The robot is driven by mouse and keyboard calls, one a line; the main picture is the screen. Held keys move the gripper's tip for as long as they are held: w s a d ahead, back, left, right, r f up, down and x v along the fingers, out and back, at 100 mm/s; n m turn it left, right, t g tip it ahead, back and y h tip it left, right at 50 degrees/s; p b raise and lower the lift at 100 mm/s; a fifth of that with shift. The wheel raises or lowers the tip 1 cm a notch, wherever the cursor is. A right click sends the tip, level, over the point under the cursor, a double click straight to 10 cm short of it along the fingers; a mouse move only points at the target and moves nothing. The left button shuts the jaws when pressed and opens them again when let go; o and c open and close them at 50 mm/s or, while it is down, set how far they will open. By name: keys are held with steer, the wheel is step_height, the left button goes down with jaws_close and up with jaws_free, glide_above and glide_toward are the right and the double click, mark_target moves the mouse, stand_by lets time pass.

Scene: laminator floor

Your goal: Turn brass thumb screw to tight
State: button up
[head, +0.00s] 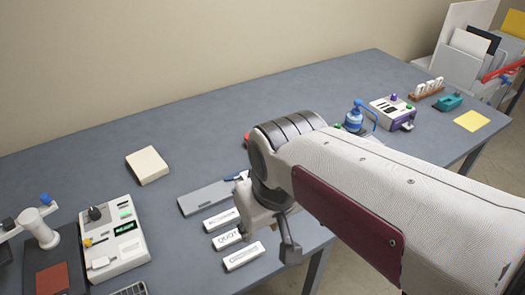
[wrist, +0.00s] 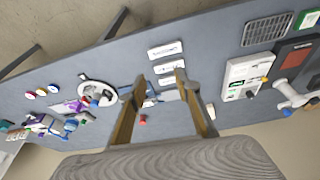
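A small brass-coloured piece, which looks like the thumb screw (head: 88,243), sits on the left side of a white control unit (head: 128,247) at the left of the table. In the wrist view it is a small yellowish spot (wrist: 264,80) on the white unit (wrist: 238,92), right of my fingers. Whether it is tight cannot be told at this size. My gripper (wrist: 160,78) is open, with nothing between its fingers, above the table near the white label plates. In the head view my arm hides most of the gripper; one finger (head: 289,243) shows.
Several white label plates (head: 227,239) and a grey flat bar (head: 207,197) lie between my gripper and the unit. A cream block (head: 147,165) lies behind. A white-posted stand (head: 38,228) is left of the unit. A blue bottle (head: 354,119) stands to the right.

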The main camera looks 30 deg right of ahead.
steer(key=w+d+f+n+h, duration=0.1)
steer(key=w+d+f+n, duration=0.2)
steer(key=w+d+n, duration=0.3)
steer(key=w+d+f+n+h, duration=0.1)
steer(key=w+d+f+n, duration=0.2)
steer(key=w+n, duration=0.9)
steer(key=w+d+f+n, duration=0.3)
steer(key=w+d+n, duration=0.6)
steer(key=w, duration=0.4)
steer(key=shift+w+n+h, duration=0.15)
steer(key=shift+n+h, duration=0.25)
steer(key=shift+x, duration=3.85)
jaws_close()
